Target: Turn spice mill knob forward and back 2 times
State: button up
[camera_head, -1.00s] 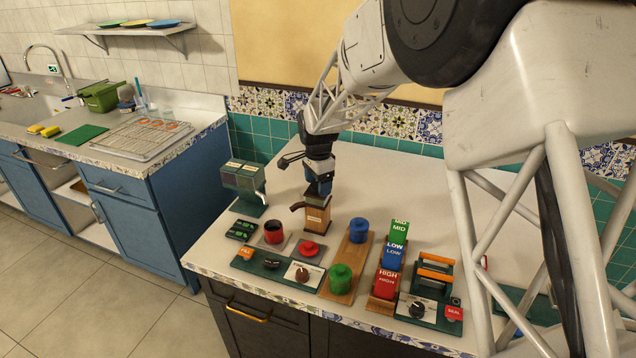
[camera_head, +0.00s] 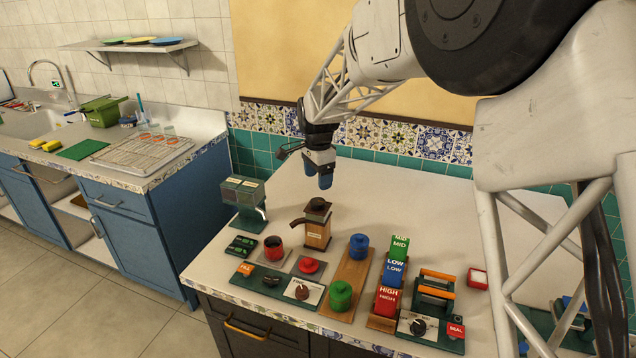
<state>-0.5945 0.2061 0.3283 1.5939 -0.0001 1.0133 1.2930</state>
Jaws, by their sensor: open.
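The spice mill (camera_head: 316,232) is a small wooden box with a dark top and a brown crank handle that points left. It stands upright on the light counter, behind the red knob and the row of controls. My gripper (camera_head: 319,178) is above and slightly behind the mill, with its blue fingertips pointing down. It is open and empty, with a clear gap between it and the mill top.
A green dispenser (camera_head: 245,201) stands left of the mill. In front are a red cup (camera_head: 274,248), a red knob (camera_head: 308,266) and a control panel (camera_head: 284,289). Right are blue (camera_head: 358,246) and green (camera_head: 340,296) canisters and labelled blocks (camera_head: 393,270). The counter behind the mill is clear.

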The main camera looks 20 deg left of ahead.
aim_at(318, 201)
jog(key=shift+f, duration=0.1)
dwell(0.8)
jog(key=shift+f, duration=3.8)
jog(key=c, duration=0.9)
jog(key=shift+c, duration=0.2)
